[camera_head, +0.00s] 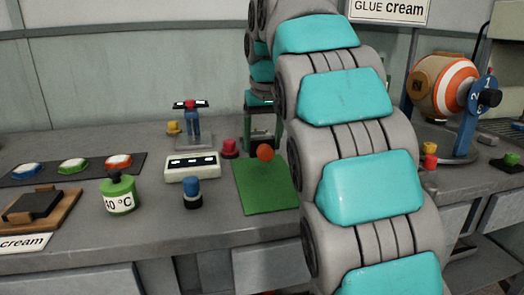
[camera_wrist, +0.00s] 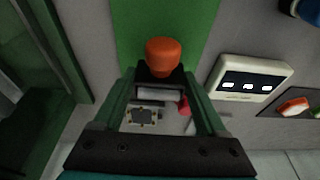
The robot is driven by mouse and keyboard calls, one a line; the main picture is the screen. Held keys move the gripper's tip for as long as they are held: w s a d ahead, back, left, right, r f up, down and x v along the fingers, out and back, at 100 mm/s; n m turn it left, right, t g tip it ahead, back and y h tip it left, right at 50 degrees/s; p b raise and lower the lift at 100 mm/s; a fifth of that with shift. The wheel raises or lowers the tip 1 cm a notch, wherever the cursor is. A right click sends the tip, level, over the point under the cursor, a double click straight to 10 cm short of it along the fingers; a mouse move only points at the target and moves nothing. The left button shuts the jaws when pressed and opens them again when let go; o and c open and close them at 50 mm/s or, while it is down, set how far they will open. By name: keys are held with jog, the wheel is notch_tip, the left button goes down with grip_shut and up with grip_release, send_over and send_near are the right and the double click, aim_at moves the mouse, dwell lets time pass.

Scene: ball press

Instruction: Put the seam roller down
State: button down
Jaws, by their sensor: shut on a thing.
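My gripper (camera_head: 263,140) points down over the back part of a green mat (camera_head: 266,190) on the grey bench. It is shut on the seam roller, whose orange knob-like end (camera_head: 265,153) shows just below the fingers. In the wrist view the orange end (camera_wrist: 162,55) sticks out past the fingertips (camera_wrist: 160,76) over the green mat (camera_wrist: 125,30). A pale cylindrical part shows between the green fingers, but the jaws hide much of the tool. I cannot tell whether the roller touches the mat or hangs just above it.
A blue and black cylinder (camera_head: 192,194) and a green pot (camera_head: 119,194) stand farther left. The front part of the mat is clear. My arm hides the bench to its right.

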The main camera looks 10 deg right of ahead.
aim_at(262, 153)
jog(key=shift+w+d, duration=0.1)
jog(key=shift+w, duration=0.3)
jog(key=shift+f, duration=1.8)
jog(key=shift+f, duration=0.1)
grip_release()
